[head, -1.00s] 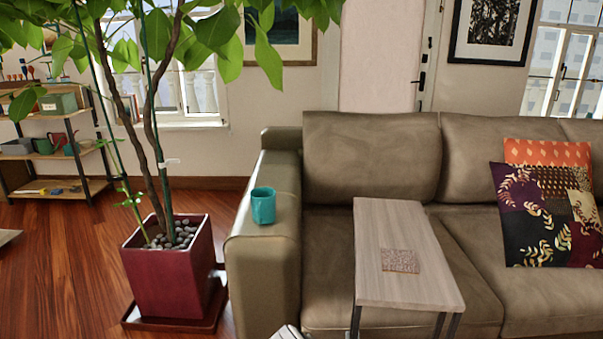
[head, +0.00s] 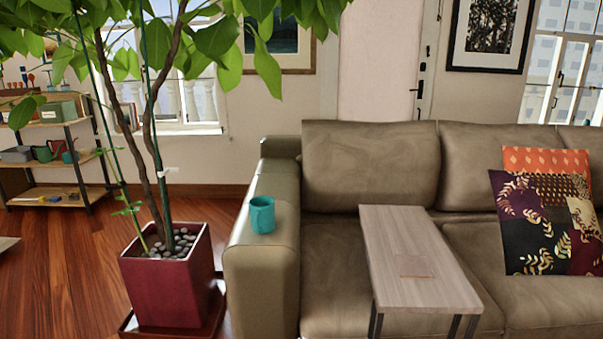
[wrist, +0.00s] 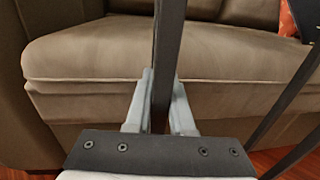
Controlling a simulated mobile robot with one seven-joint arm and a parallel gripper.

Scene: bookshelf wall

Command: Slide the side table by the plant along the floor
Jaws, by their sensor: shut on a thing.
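The side table (head: 410,235) has a pale wood-grain top on dark metal legs. It stands in front of the grey-brown sofa, its top over the seat cushions. A flat square coaster (head: 414,266) lies on its near half. The plant (head: 150,120) grows from a dark red square pot (head: 168,285) at the left, beyond the sofa arm from the table. In the wrist view my gripper (wrist: 162,80) has one grey finger on each side of a dark upright table leg (wrist: 168,35) and is shut on it. My gripper does not show in the head view.
The sofa (head: 370,165) fills the middle and right, with a teal cup (head: 262,214) on its left arm and a patterned cushion (head: 545,220) on its seat. Shelves (head: 55,150) stand back left. Wood floor is open left of the pot.

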